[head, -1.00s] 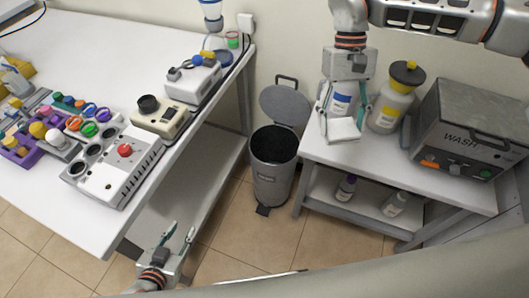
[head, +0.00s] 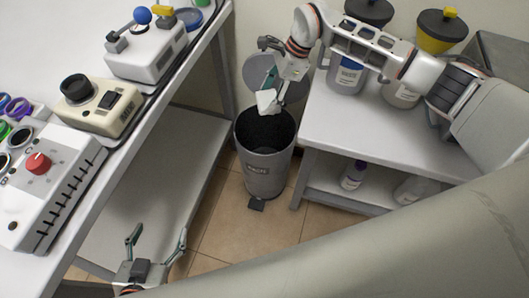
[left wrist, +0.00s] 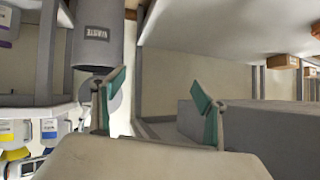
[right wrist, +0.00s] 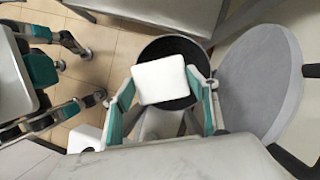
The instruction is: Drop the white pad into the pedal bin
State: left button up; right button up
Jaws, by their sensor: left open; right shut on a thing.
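The white pad (head: 266,102) is held in my right gripper (head: 271,90), over the mouth of the pedal bin. In the right wrist view the pad (right wrist: 160,80) sits between the two fingers (right wrist: 165,98), with the dark bin opening behind it. The grey pedal bin (head: 262,172) stands on the floor between the two tables with its round lid (head: 285,75) raised. The bin also shows in the left wrist view (left wrist: 96,35). My left gripper (head: 157,240) is open and empty, low at the front left; its fingers (left wrist: 160,100) are spread apart in the left wrist view.
A white table (head: 140,118) with test devices lies left of the bin. A second table (head: 350,125) on the right carries waste bottles (head: 345,75) and has a lower shelf with small bottles (head: 354,174). Tiled floor (head: 225,235) is free in front of the bin.

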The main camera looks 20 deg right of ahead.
pick_arm(q)
jog(key=f+b, duration=0.1)
jog(key=d+f+b, duration=0.1)
jog(key=b, duration=0.1)
jog(key=d+f+b, duration=0.1)
jog(key=b, duration=0.1)
jog(key=shift+s+h, duration=0.3)
pick_arm(e)
notch_tip(320, 180, down, 16)
jog(key=w+d+m+t, duration=0.1)
jog(key=m, duration=0.3)
jog(key=shift+w+d+r+m+t+h, duration=0.15)
jog(key=shift+w+d+m+t+h, duration=0.15)
jog(key=shift+w+t, duration=0.1)
jog(key=o, duration=1.1)
jog(key=shift+s, duration=0.1)
jog(key=shift+o, duration=0.2)
pick_arm(q)
jog(key=shift+s+f, duration=0.1)
pick_arm(e)
jog(key=shift+r, duration=0.1)
notch_tip(320, 180, up, 10)
